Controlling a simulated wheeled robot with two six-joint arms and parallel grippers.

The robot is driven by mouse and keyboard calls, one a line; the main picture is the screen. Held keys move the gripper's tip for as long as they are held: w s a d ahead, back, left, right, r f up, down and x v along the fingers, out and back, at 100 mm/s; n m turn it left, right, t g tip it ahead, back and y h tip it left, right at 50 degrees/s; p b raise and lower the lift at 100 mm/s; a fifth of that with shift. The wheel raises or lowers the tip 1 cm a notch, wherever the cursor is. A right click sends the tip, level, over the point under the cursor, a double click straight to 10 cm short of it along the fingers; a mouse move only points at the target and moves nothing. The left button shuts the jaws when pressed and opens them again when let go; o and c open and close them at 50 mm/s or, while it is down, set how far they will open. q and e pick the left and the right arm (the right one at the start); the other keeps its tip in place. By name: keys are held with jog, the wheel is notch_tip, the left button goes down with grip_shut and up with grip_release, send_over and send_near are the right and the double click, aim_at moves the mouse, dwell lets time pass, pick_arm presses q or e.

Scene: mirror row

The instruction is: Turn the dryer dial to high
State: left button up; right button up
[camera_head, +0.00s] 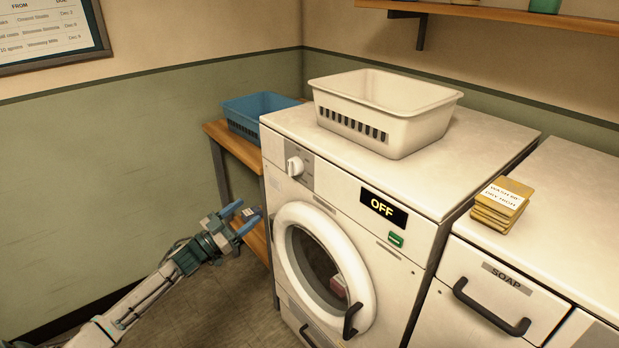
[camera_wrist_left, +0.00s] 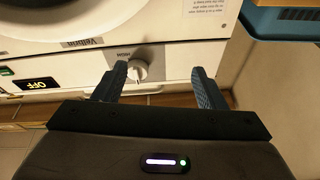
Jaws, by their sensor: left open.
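The dryer (camera_head: 400,262) is a white front-loader with a round door (camera_head: 362,262). Its white dial (camera_head: 295,166) is on a grey panel at the upper left of the front. The black display (camera_head: 383,208) reads OFF. My left gripper (camera_head: 243,218) is open and empty, left of the door, lower than the dial in the head view. In the left wrist view the dial (camera_wrist_left: 138,70) appears between the two spread fingers, nearer the left one, with no visible contact. I cannot tell the dial's exact setting. My right gripper is not in view.
A white basket (camera_head: 408,129) sits on the dryer. A blue basket (camera_head: 238,112) stands on a wooden table (camera_head: 234,143) left of it. A soap drawer (camera_head: 500,300) is at right, with yellow cards (camera_head: 500,205) above it. Floor at left is clear.

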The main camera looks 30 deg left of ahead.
aim_at(293, 167)
pick_arm(q)
jog(key=d+r+m+g+h, duration=0.1)
jog(key=d+r+m+h, duration=0.3)
jog(key=r, duration=0.4)
jog(key=p+x, duration=0.2)
jog(key=x, duration=0.8)
jog(key=shift+w+f+n+h, duration=0.2)
jog(key=shift+w+n+h, duration=0.15)
jog(key=shift+w, duration=0.2)
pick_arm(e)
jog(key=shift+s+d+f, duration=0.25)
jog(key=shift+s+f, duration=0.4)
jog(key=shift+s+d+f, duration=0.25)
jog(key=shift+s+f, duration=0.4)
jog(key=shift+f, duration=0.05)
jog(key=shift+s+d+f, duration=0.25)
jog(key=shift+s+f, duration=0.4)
pick_arm(q)
jog(key=shift+c, duration=0.3)
jog(key=c, duration=0.9)
